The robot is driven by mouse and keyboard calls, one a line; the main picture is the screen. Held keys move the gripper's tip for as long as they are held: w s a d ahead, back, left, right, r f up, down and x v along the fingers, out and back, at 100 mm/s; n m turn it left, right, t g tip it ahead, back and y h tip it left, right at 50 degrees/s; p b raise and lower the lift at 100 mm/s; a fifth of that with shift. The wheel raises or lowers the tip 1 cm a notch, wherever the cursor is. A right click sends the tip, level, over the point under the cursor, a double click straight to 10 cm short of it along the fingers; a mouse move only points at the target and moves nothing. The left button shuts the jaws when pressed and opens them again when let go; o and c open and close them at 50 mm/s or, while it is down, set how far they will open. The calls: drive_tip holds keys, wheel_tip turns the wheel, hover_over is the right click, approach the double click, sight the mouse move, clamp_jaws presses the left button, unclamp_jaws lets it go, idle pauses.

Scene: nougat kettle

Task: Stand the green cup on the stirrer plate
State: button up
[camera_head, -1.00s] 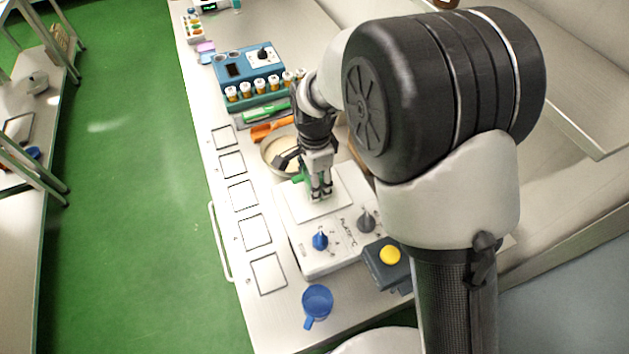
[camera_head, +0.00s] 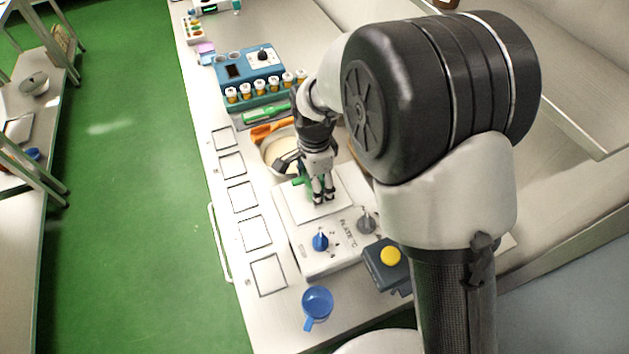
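The stirrer plate (camera_head: 295,212) is a white box with a pale square top, a blue knob and a grey knob, on the bench in the middle of the head view. My gripper (camera_head: 324,198) points down over its square top, fingertips close to the surface. A small part of the green cup (camera_head: 298,182) shows just left of and behind my gripper, at the plate's far edge. The rest of the cup is hidden by the gripper. I cannot tell whether the fingers touch it or whether it rests on the plate.
A blue cup (camera_head: 317,301) stands near the bench's front end. A dark box with a yellow button (camera_head: 390,256) is right of the plate. A pale round pan (camera_head: 272,152) and a blue rack of orange vials (camera_head: 250,78) lie behind. Square outlines line the left edge.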

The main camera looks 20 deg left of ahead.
wheel_tip(320, 180, up, 12)
drive_tip(key=p, duration=0.2)
drive_tip(key=shift+r+p, duration=0.2)
drive_tip(key=shift+p, duration=0.15)
drive_tip(key=s+d+r+n+t, duration=0.1)
drive_tip(key=d+r+n, duration=0.1)
drive_tip(key=d+r, duration=0.55)
drive_tip(key=s+d+r+n+t, duration=0.15)
drive_tip(key=d+r, duration=0.25)
drive_tip(key=d, duration=0.6)
drive_tip(key=s+d+r+n+t, duration=0.1)
drive_tip(key=s+d+n, duration=0.4)
drive_tip(key=s+d, duration=0.8)
drive_tip(key=shift+s+d+t, duration=0.4)
drive_tip(key=shift+d+t, duration=0.15)
drive_tip(key=shift+d, duration=0.1)
